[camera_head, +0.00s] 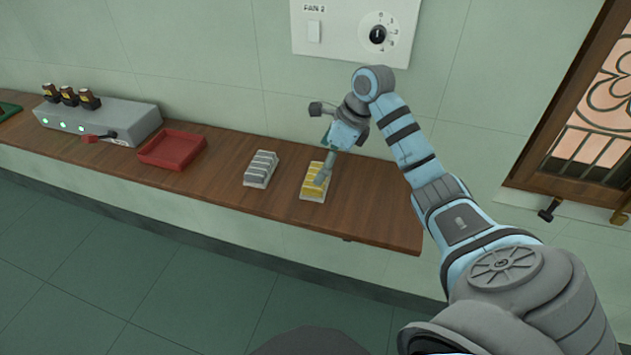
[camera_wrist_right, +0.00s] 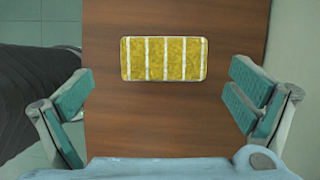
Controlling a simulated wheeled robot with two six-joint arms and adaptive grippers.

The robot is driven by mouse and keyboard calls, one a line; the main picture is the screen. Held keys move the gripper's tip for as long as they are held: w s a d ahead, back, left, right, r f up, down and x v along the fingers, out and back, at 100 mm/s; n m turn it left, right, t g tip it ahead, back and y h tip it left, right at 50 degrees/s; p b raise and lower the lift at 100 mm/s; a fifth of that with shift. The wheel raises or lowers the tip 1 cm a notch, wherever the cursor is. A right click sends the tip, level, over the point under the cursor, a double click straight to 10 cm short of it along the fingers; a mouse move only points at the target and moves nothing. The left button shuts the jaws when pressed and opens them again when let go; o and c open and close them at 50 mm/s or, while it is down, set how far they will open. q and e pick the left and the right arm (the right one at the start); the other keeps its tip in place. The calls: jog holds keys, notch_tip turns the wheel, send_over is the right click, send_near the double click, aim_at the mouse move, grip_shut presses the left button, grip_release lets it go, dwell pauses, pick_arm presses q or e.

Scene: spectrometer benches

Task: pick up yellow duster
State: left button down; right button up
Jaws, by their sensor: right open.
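The yellow duster (camera_head: 312,186) with white stripes lies on the wooden shelf, near its right end. It also shows whole in the right wrist view (camera_wrist_right: 164,59), flat on the wood and beyond the fingertips. My right gripper (camera_head: 325,167) is above and partly in front of the duster in the head view. In the right wrist view its two teal-padded fingers (camera_wrist_right: 166,93) are spread wide with nothing between them. The duster does not touch the fingers there. My left gripper is not in view.
A grey striped duster (camera_head: 261,169) lies just left of the yellow one on the wooden shelf (camera_head: 225,197). Further left are a red tray (camera_head: 171,149) and a grey box (camera_head: 100,117) with green lights. A fan switch panel (camera_head: 345,30) is on the wall behind my right arm.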

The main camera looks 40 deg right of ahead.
jog(key=x, duration=0.6)
jog(key=shift+w+d, duration=0.1)
jog(key=shift+d, duration=0.25)
jog(key=shift+a+f, duration=0.1)
jog(key=shift+f, duration=0.05)
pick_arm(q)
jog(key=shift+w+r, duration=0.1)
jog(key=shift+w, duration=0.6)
pick_arm(e)
jog(key=shift+c, duration=0.4)
jog(key=c, duration=0.9)
pick_arm(q)
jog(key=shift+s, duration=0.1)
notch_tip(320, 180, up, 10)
jog(key=p, duration=0.9)
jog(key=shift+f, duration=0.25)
pick_arm(e)
notch_tip(320, 180, up, 20)
jog(key=shift+r, duration=0.1)
